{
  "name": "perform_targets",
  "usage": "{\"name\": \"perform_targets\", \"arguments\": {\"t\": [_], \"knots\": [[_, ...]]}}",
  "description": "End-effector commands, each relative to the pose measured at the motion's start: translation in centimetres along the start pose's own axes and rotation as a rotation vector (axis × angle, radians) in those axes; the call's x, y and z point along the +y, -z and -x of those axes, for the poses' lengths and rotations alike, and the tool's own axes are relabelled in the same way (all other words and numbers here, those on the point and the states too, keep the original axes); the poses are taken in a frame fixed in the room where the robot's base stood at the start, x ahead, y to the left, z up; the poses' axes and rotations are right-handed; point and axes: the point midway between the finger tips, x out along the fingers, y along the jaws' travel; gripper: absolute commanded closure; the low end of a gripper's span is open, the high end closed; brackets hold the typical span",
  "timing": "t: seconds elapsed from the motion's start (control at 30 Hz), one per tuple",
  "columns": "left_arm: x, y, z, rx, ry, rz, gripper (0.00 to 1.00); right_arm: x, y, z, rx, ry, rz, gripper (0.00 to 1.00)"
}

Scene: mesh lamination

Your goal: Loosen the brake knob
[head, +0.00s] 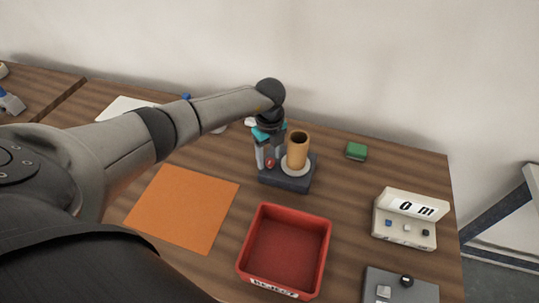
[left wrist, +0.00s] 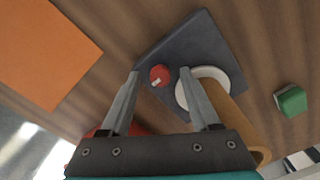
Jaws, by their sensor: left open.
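The brake knob is a small red knob with a pale mark (left wrist: 159,75) on a dark grey base (head: 290,183), beside a brown tube (head: 298,148) standing on a round white flange (left wrist: 187,97). My left gripper (head: 267,163) is above the base, pointing down. In the left wrist view its two fingers (left wrist: 160,72) are apart, with the red knob showing between their tips. I cannot tell whether either finger touches the knob. In the head view the knob (head: 270,162) is partly hidden by the fingers. My right gripper is not in view.
A red tray labelled REJECT (head: 244,262) stands in front of the base. An orange sheet (head: 183,207) lies to the left. A green block (head: 356,151), a white meter (head: 403,232) and a grey box with a black knob (head: 420,291) are to the right.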

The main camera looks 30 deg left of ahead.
Motion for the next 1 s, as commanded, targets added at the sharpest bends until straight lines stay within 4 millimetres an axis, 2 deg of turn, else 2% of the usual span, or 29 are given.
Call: {"name": "perform_targets", "arguments": {"t": [0.17,0.4,0.6,0.8,1.0], "knots": [[-0.1,-0.1,2.5,-0.002,0.004,0.0,0.37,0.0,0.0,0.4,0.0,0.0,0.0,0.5],[-0.1,-0.2,8.3,-0.004,0.006,0.0,0.37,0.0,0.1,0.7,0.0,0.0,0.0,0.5],[-0.1,-0.1,12.4,-0.002,0.005,0.0,0.37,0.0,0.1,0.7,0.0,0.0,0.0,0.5],[0.0,-0.1,14.6,-0.002,0.003,0.002,0.37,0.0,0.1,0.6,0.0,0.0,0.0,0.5],[0.0,-0.1,15.1,-0.001,0.002,0.002,0.37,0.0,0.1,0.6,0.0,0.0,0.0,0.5]]}}
